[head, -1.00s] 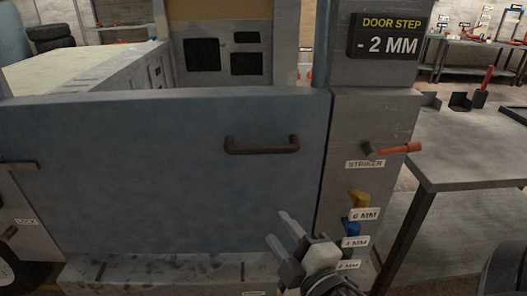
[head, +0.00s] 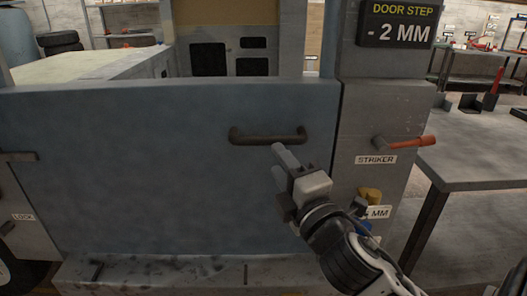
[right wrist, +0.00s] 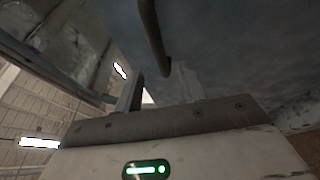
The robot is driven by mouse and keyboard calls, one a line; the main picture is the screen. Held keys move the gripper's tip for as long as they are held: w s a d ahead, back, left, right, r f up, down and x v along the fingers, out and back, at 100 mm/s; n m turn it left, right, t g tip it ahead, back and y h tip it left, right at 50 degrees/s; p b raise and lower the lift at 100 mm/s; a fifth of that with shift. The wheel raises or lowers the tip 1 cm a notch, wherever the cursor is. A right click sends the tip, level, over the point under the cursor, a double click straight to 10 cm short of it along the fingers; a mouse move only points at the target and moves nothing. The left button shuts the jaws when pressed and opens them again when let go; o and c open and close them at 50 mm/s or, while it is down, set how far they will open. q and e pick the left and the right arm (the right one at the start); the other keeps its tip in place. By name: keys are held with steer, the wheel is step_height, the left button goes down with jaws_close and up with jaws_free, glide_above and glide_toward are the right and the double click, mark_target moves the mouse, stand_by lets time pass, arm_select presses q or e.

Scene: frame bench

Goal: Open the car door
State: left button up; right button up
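The blue-grey car door (head: 150,170) stands flush beside the grey post, so it looks shut. Its dark bar handle (head: 268,137) sits near the door's upper right. My right gripper (head: 276,158) is just below the handle's right half, fingers pointing up at it. In the right wrist view its two fingers (right wrist: 158,82) stand apart with a gap. The handle (right wrist: 152,38) hangs in from the top there, its end appearing between the fingers; I cannot tell whether they touch. My left gripper is not in view.
The grey post (head: 375,110) right of the door carries a red striker lever (head: 405,142), yellow and blue tabs and a "- 2 MM" display (head: 398,24). A metal table (head: 480,150) stands at the right. A sill (head: 180,272) runs below the door.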

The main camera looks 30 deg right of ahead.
mark_target(265, 144)
steer(key=b+x, duration=0.3)
steer(key=x, duration=0.3)
steer(key=shift+w+r, duration=0.1)
steer(key=shift+w, duration=0.15)
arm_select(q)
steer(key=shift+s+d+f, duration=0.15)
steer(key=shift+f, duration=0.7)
arm_select(e)
steer(key=shift+w+d, duration=0.1)
steer(key=shift+w, duration=0.65)
